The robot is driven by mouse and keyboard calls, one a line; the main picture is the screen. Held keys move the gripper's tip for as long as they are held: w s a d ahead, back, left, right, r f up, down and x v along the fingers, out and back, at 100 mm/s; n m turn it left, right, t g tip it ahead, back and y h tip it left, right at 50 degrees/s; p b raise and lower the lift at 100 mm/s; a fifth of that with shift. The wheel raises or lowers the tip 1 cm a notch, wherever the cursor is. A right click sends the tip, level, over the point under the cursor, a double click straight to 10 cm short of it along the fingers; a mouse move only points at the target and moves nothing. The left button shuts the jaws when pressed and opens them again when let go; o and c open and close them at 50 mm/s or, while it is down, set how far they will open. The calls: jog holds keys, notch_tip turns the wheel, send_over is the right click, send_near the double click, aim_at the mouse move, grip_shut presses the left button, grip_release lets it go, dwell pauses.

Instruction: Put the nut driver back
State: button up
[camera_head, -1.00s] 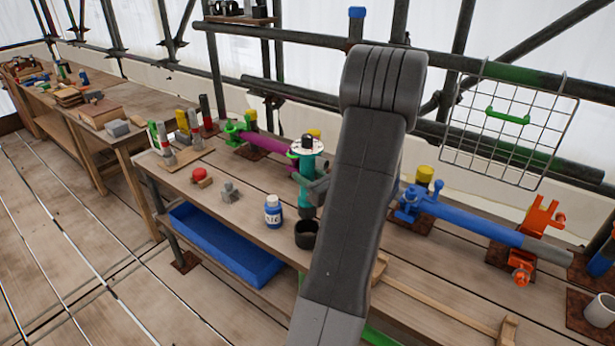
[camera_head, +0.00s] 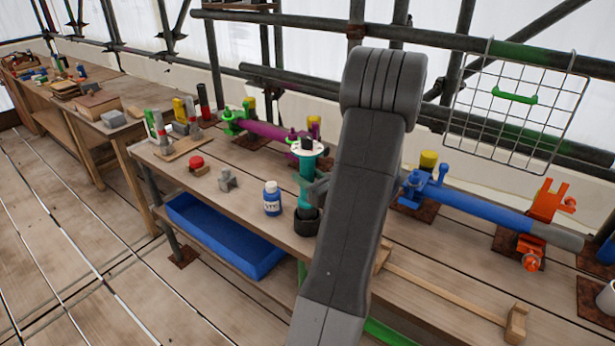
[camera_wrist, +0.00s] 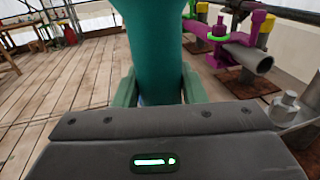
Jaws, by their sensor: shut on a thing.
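The nut driver (camera_head: 306,172) is a teal upright cylinder with a white disc and a dark piece at its top. My gripper (camera_head: 314,187) is shut on its teal body from the right, partly behind my grey arm. In the wrist view, the teal body (camera_wrist: 155,45) stands between the green jaws (camera_wrist: 158,92). A black cup (camera_head: 306,223) stands on the bench directly below. The driver's dark lower end overlaps the cup's mouth; how deep it sits inside cannot be told. The lower end is hidden in the wrist view.
A blue-labelled bottle (camera_head: 272,200) stands just left of the cup. A grey block (camera_head: 227,181) and a red-topped button (camera_head: 196,165) lie further left. A purple pipe (camera_head: 262,131) runs behind, and a blue pipe (camera_head: 470,205) lies right. A blue bin (camera_head: 225,235) sits below the bench.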

jog(key=shift+f+b, duration=2.15)
jog(key=shift+f, duration=0.45)
jog(key=o, duration=1.8)
jog(key=shift+f, duration=0.2)
jog(key=shift+f+b, duration=0.4)
jog(key=shift+b, duration=0.15)
jog(key=v, duration=0.9)
jog(key=shift+b, duration=0.4)
